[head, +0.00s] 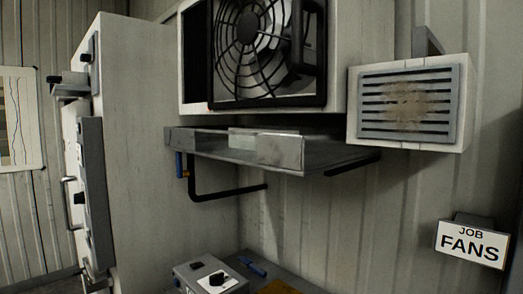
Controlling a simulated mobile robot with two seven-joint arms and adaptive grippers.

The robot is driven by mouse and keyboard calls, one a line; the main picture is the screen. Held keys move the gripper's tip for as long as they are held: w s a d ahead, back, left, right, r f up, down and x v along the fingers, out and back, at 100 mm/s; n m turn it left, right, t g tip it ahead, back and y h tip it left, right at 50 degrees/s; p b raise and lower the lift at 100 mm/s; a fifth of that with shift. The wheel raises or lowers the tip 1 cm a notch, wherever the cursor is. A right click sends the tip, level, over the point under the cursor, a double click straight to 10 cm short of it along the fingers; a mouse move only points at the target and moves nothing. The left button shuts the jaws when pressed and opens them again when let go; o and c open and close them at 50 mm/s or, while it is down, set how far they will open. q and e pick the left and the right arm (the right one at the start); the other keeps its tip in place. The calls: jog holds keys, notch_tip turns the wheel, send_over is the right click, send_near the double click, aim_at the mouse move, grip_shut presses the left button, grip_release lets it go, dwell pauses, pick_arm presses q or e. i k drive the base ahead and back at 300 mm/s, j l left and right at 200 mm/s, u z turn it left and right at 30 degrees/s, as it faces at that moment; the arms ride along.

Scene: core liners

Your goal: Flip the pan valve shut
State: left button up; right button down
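The metal pan (280,153) sits on the wall under a fan unit. Below its left front corner is the valve, with a blue lever handle (179,165) standing roughly upright and a small brass-coloured part (186,173) beside it. A black drain pipe (215,196) runs from the valve down and then right toward the wall. The valve is small in the view, and its inner state cannot be seen. Neither of my grippers shows in the head view.
A fan (250,45) in a white housing is above the pan. A vented box (408,103) is at right, above a "JOB FANS" sign (471,243). A tall pale cabinet (135,150) stands close left of the valve. A control box (210,277) and a blue tool (252,266) lie below.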

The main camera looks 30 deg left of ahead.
aim_at(181, 173)
jog(key=k+u, duration=0.15)
jog(key=u, duration=1.4)
